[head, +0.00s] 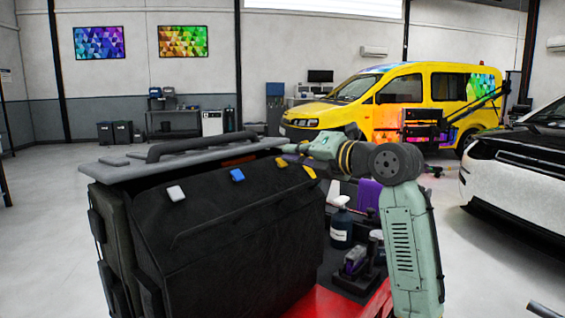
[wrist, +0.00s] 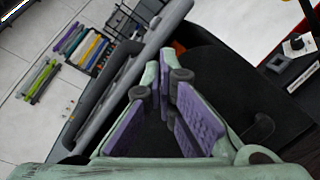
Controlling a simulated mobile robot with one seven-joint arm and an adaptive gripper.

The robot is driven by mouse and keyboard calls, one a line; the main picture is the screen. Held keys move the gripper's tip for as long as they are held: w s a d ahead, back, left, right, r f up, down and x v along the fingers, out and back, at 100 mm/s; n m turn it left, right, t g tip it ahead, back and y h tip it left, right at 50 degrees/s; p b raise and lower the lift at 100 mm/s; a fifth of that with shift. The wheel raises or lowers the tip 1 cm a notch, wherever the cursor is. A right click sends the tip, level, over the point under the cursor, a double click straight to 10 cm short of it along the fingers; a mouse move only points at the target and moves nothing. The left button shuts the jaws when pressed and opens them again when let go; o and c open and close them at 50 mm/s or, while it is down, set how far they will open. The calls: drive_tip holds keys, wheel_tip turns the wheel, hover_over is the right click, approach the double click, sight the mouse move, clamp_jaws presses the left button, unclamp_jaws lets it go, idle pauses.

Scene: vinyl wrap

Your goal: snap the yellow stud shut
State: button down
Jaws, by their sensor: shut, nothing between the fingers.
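The black bag (head: 230,240) stands at the left in the head view, with a grey lid and handle on top. The yellow stud (head: 281,162) is a small tab near the right end of the row along its upper front edge. A second yellow patch shows just right of it; I cannot tell what it belongs to. My gripper (head: 292,157) reaches in from the right, close beside the yellow stud; contact cannot be told. In the wrist view my gripper (wrist: 168,78) is shut and empty, its purple pads over the black bag. I cannot make out the stud there.
A white stud (head: 175,193) and a blue stud (head: 237,175) sit further left in the same row. A spray bottle (head: 341,222) and other items stand on the cart right of the bag, beneath my arm. The long grey handle (wrist: 125,75) runs left of my fingers.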

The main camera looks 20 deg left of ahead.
drive_tip(key=shift+w+a+f, duration=0.1)
drive_tip(key=shift+a+f, duration=0.25)
drive_tip(key=shift+f, duration=0.15)
idle(0.4)
drive_tip(key=shift+r, duration=0.1)
drive_tip(key=shift+s+d+r, duration=0.2)
drive_tip(key=shift+d+r, duration=0.4)
drive_tip(key=shift+r, duration=0.1)
drive_tip(key=shift+r+p, duration=0.1)
drive_tip(key=shift+p, duration=0.25)
drive_tip(key=d+r+p, duration=0.1)
drive_tip(key=s+d+r+p, duration=0.1)
drive_tip(key=d+r, duration=0.1)
drive_tip(key=shift+r, duration=0.3)
idle(0.4)
